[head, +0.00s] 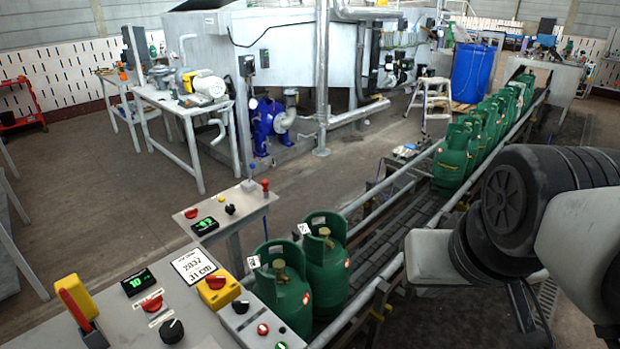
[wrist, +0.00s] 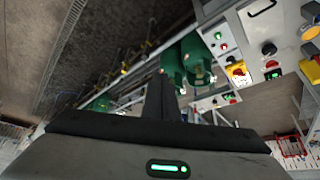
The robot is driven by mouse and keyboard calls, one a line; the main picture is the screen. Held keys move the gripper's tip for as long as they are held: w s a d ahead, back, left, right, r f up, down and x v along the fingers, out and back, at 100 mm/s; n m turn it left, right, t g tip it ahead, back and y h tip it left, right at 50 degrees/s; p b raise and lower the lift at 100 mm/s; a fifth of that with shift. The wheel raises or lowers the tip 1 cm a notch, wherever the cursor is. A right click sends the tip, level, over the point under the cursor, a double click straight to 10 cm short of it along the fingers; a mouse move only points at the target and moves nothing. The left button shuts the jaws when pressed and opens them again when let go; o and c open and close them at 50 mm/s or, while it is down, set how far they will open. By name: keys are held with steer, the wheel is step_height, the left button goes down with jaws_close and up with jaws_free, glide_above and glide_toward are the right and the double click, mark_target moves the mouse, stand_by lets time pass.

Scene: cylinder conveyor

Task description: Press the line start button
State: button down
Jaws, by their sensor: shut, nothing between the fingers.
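The control panel (head: 130,325) is at the lower left of the head view. A small box at its right edge bears a black knob (head: 240,307), a red button (head: 263,329) and a green button (head: 281,346) at the bottom edge of the picture. No readable label marks which one starts the line. In the wrist view, a green button (wrist: 218,36) and a red button (wrist: 223,47) show at the upper right. My gripper (wrist: 162,80) is shut and empty, apart from the panel. In the head view only my arm shows, at the right.
Green gas cylinders (head: 281,296) stand on the conveyor (head: 385,238), with more farther along it. A yellow box with a red switch (head: 217,283) and a yellow-red lever (head: 75,300) stick up from the panel. A second small panel (head: 228,210) stands behind.

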steer(key=n+h+b, duration=0.3)
steer(key=n+h, duration=0.5)
steer(key=n, duration=2.5)
glide_above(276, 348)
step_height(276, 348, down, 25)
steer(key=shift+s+f+g, duration=0.1)
steer(key=shift+g, duration=0.3)
steer(key=shift+f+b, duration=0.15)
steer(key=shift+b, duration=0.15)
step_height(276, 348, down, 7)
steer(key=b, duration=0.6)
steer(key=shift+f+b, duration=0.4)
steer(key=shift+f, duration=0.35)
